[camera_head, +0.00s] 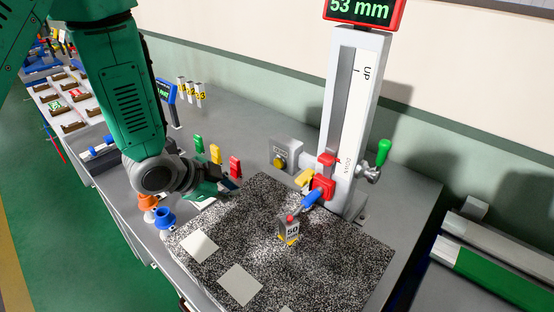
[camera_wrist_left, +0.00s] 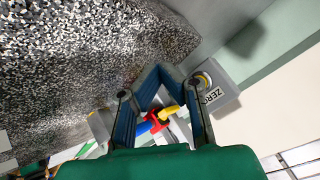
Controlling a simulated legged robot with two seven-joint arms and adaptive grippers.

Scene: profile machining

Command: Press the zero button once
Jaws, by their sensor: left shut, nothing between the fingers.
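The zero button (camera_head: 279,163) is a yellow round button on a grey box (camera_head: 294,153) left of the height gauge column. In the left wrist view the yellow button (camera_wrist_left: 203,80) shows beside the word ZERO on its box (camera_wrist_left: 222,92), right of the fingertips. My left gripper (camera_head: 230,188) is over the left back edge of the granite plate, left of the button and apart from it. In the wrist view its blue-lined fingers (camera_wrist_left: 159,70) meet at the tips, with nothing between them. My right gripper is not in view.
The gauge column (camera_head: 348,110) has a red display (camera_head: 362,10) reading 53 mm and a green-knobbed handle (camera_head: 383,152). A block marked 50 (camera_head: 290,230) stands on the speckled granite plate (camera_head: 330,262) under the probe. Green, yellow and red pieces (camera_head: 216,154) stand behind my gripper.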

